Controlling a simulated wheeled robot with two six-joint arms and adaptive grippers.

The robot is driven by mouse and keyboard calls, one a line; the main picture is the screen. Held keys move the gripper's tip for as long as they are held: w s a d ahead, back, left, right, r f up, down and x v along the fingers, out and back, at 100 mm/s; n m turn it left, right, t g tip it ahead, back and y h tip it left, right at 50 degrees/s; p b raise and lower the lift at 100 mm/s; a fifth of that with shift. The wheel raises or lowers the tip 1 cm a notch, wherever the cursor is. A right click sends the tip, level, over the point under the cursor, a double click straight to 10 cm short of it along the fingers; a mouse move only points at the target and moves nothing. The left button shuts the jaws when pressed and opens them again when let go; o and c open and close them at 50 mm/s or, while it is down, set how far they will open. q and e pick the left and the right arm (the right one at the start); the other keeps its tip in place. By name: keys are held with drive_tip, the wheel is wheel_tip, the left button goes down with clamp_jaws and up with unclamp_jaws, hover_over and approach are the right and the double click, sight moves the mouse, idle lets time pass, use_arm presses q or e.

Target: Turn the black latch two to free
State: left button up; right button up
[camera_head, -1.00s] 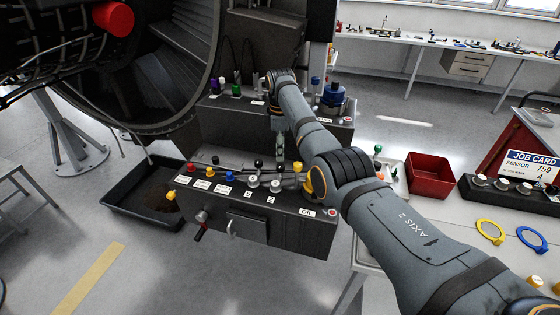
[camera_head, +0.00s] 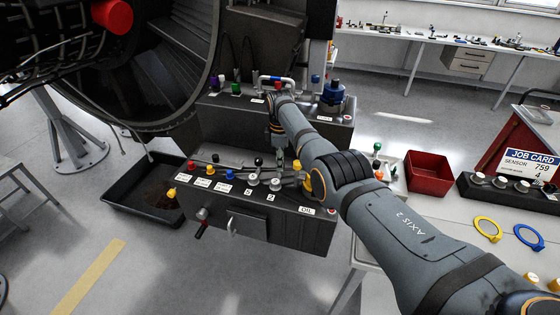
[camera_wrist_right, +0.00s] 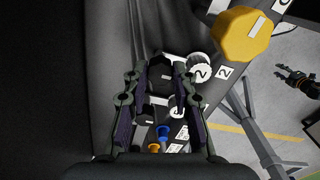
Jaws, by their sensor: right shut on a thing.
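My right gripper (camera_head: 280,164) reaches down onto the top of the dark control box (camera_head: 285,232), behind the silver knob two (camera_head: 275,184). In the wrist view, the right gripper (camera_wrist_right: 160,84) has its two fingers on either side of the black latch two (camera_wrist_right: 160,72), shut on it. Knob two (camera_wrist_right: 201,68) and a white label 2 (camera_wrist_right: 224,71) are beside it. In the head view the gripper hides this latch. Another black ball-topped latch (camera_head: 258,161) stands to its left, behind knob one (camera_head: 253,180).
Red, yellow and blue knobs line the box's left part; a yellow knob (camera_wrist_right: 244,34) is close to the right gripper. A black drip tray (camera_head: 120,205) lies at left, below the engine. A red bin (camera_head: 430,173) stands on the right table.

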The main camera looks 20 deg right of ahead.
clamp_jaws()
drive_tip(key=shift+m, duration=0.3)
drive_tip(key=m, duration=0.3)
drive_tip(key=shift+r+m, duration=0.1)
drive_tip(key=shift+m, duration=0.3)
drive_tip(key=m, duration=0.4)
drive_tip(key=shift+m, duration=0.3)
drive_tip(key=m, duration=0.4)
drive_tip(key=shift+w+p, duration=0.1)
drive_tip(key=shift+p, duration=0.2)
drive_tip(key=shift+m, duration=2.4)
drive_tip(key=o, duration=1)
unclamp_jaws()
drive_tip(key=shift+c, duration=0.2)
